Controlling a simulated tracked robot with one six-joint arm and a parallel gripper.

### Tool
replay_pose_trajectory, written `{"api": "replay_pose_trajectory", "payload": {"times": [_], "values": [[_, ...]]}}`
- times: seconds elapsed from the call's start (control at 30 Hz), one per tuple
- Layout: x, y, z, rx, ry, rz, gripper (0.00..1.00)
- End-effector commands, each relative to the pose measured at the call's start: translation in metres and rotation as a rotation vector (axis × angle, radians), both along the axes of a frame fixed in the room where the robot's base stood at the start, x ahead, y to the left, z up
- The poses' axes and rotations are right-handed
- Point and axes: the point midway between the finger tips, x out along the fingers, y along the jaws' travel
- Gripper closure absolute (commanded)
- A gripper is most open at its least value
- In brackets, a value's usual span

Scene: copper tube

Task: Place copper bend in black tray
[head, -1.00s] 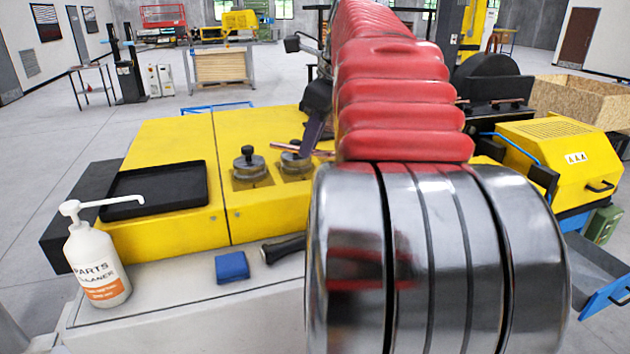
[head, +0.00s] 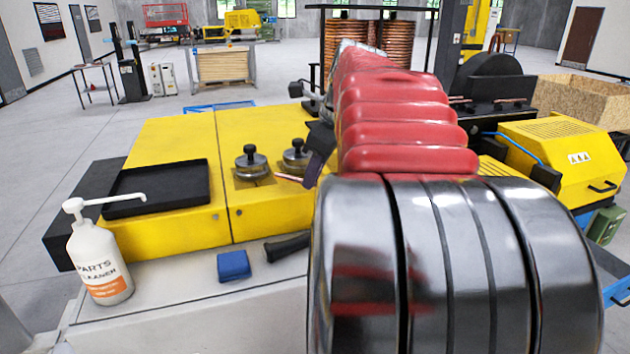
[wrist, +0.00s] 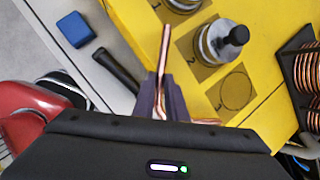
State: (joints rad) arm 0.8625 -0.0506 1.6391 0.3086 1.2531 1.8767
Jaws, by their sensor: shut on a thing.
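The copper bend (head: 288,177) is held in my gripper (head: 316,158), beside the yellow machine's round fixtures. In the wrist view my gripper (wrist: 162,100) is shut on the copper bend (wrist: 165,50). A straight length of it sticks out beyond the fingertips, and more copper shows at the base of the fingers. The rest of the bend is hidden by the fingers. The black tray (head: 160,180) lies on the left part of the yellow machine, well left of my gripper, and looks empty.
Two metal fixtures with black knobs (head: 251,163) stand on the yellow top (head: 165,142) near my gripper. A white cleaner bottle (head: 98,262) stands before the tray, its nozzle reaching over the tray's edge. A blue block (head: 233,265) and a black handle (head: 287,246) lie in front.

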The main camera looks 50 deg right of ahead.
Motion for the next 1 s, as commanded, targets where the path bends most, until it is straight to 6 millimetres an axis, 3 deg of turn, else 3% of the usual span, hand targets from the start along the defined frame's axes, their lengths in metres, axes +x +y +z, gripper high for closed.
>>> {"api": "replay_pose_trajectory", "payload": {"times": [0.17, 0.43, 0.47, 0.7, 1.0], "values": [[0.000, 0.000, -0.018, 0.001, 0.000, -0.001, 1.00], [0.000, 0.000, -0.019, 0.000, 0.000, 0.000, 1.00], [0.000, 0.000, -0.019, 0.000, 0.000, 0.000, 0.86], [0.000, 0.000, -0.019, 0.000, 0.000, 0.000, 0.70], [0.000, 0.000, -0.018, -0.001, -0.001, 0.000, 0.70]]}}
